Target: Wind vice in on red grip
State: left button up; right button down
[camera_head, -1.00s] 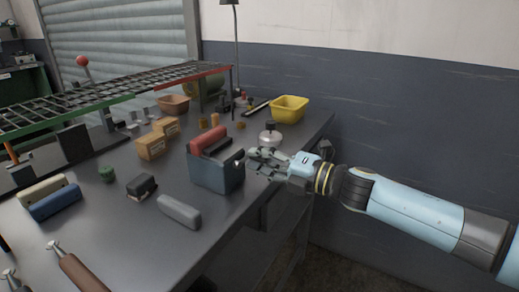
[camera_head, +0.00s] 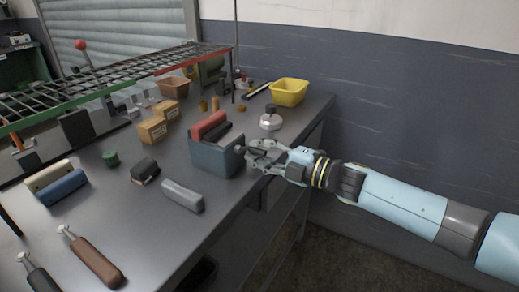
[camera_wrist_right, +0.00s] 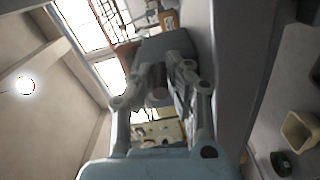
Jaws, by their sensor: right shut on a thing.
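A blue-grey vice (camera_head: 213,160) stands on the bench, and the red grip (camera_head: 208,123) shows at its top, by a dark part. How firmly the jaws bear on the grip cannot be told. My right gripper (camera_head: 252,150) is at the vice's right end. In the right wrist view, its fingers (camera_wrist_right: 157,88) lie on both sides of a dark round part, which looks like the vice's handle or knob, with the grey vice body (camera_wrist_right: 165,45) beyond. My left gripper is out of view.
A white-and-steel pot (camera_head: 270,120) and a yellow bin (camera_head: 289,92) stand behind my right gripper. A wire rack (camera_head: 120,80) spans the back.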

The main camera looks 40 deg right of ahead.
jog(key=shift+f, duration=0.1)
jog(key=c, duration=1.3)
grip_release()
jog(key=shift+s, duration=0.1)
jog(key=shift+d, duration=0.1)
jog(key=v, duration=1.2)
